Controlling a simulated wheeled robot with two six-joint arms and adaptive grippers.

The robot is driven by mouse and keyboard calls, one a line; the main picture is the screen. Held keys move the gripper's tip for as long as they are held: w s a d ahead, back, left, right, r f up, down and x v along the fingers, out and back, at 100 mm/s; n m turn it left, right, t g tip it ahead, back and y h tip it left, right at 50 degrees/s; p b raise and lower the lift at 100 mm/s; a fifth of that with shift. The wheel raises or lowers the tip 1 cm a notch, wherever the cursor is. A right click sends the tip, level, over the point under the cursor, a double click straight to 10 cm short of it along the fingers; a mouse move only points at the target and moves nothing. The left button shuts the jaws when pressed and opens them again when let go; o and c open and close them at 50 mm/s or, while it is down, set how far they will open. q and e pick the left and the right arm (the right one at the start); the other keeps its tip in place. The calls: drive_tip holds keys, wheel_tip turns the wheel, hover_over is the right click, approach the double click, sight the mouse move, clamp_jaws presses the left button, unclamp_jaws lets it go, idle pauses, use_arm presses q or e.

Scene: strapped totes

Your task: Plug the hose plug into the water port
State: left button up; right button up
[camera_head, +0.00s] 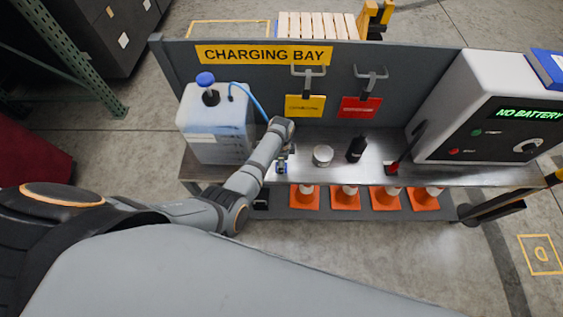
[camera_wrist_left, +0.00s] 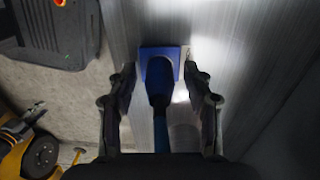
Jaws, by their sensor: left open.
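The blue hose plug (camera_wrist_left: 160,85) is between the fingers of my left gripper (camera_wrist_left: 161,78) in the left wrist view, with a square blue piece at its far end. My left gripper is open, with a finger on each side of the plug. In the head view, my left gripper (camera_head: 282,166) is low at the front of the metal bench, with a bit of blue at its tip. A blue hose (camera_head: 252,101) runs from the white water container (camera_head: 218,125) and passes behind my arm. I cannot make out the water port. My right gripper is not in view.
On the bench (camera_head: 300,177) stand a round silver container (camera_head: 323,155), a black bottle (camera_head: 356,149) and a red-and-black tool (camera_head: 405,150). A charger (camera_head: 490,110) reading "NO BATTERY" is at right. Orange cones (camera_head: 344,198) stand on the lower shelf.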

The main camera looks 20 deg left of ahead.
use_arm(q)
clamp_jaws()
drive_tip(key=shift+r, duration=0.1)
idle(0.3)
drive_tip(key=shift+r+p, duration=2.9)
drive_tip(key=shift+p, duration=0.55)
